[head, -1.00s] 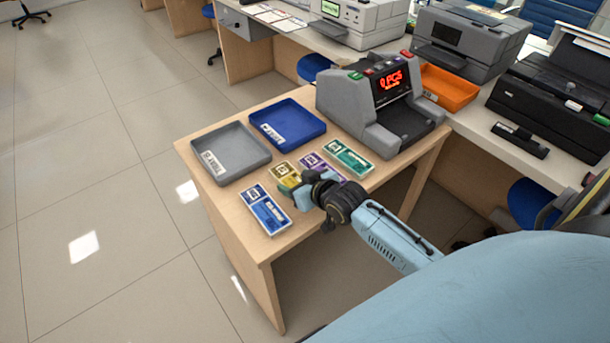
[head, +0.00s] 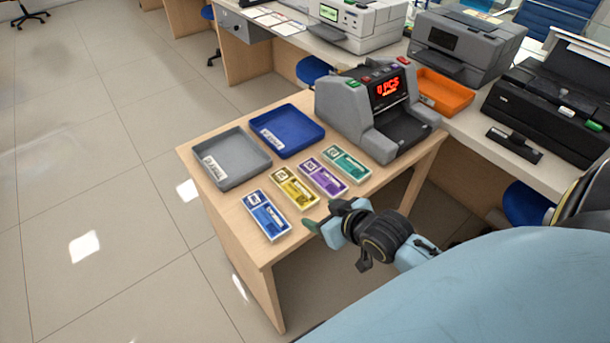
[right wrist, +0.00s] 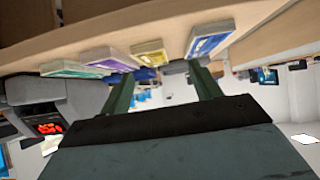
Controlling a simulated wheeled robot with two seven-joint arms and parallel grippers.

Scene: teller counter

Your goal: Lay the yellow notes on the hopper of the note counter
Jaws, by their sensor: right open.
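The yellow notes (head: 293,187) lie flat on the wooden table, between the blue notes (head: 266,214) and the purple notes (head: 321,176). They also show in the right wrist view (right wrist: 150,54). The note counter (head: 372,105) stands at the table's back right with a lit red display; its dark hopper (head: 405,127) looks empty. My right gripper (head: 322,220) is at the table's front right edge, apart from the notes. Its two fingers stand apart in the right wrist view (right wrist: 163,88), with nothing between them. My left gripper is out of view.
Green notes (head: 346,162) lie beside the purple ones. A grey tray (head: 232,180) and a blue tray (head: 288,148) stand at the table's back left. An orange tray (head: 447,98), printers and a black machine (head: 548,110) occupy the counter behind.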

